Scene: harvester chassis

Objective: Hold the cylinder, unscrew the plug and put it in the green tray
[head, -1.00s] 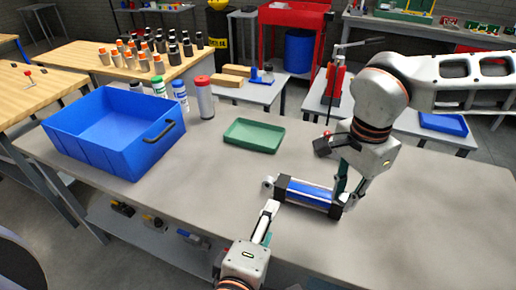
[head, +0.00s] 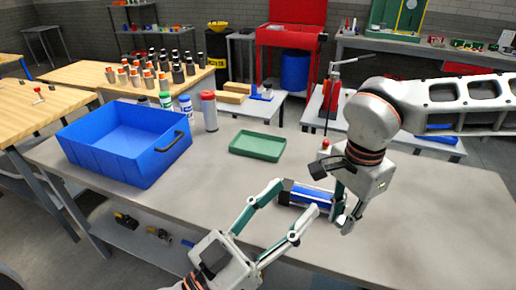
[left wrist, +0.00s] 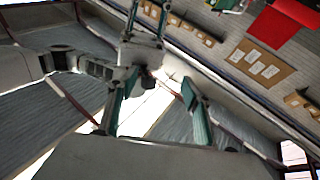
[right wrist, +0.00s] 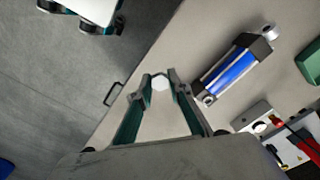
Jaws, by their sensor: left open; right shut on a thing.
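The cylinder (head: 306,196), blue with dark end blocks, lies on the grey bench; it also shows in the right wrist view (right wrist: 231,71). My right gripper (head: 345,220) is just off its right end. In the right wrist view, my right gripper (right wrist: 160,80) is shut on a pale hexagonal plug (right wrist: 160,83), held apart from the cylinder. My left gripper (head: 294,200) is open at the cylinder's left side, fingers spread; contact is unclear. In the left wrist view, its fingers (left wrist: 158,95) are apart with no cylinder visible between them. The green tray (head: 258,145) lies behind the cylinder.
A large blue bin (head: 125,145) stands on the bench's left. The bench right of my right gripper is clear. The bench's front edge is close to my left arm.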

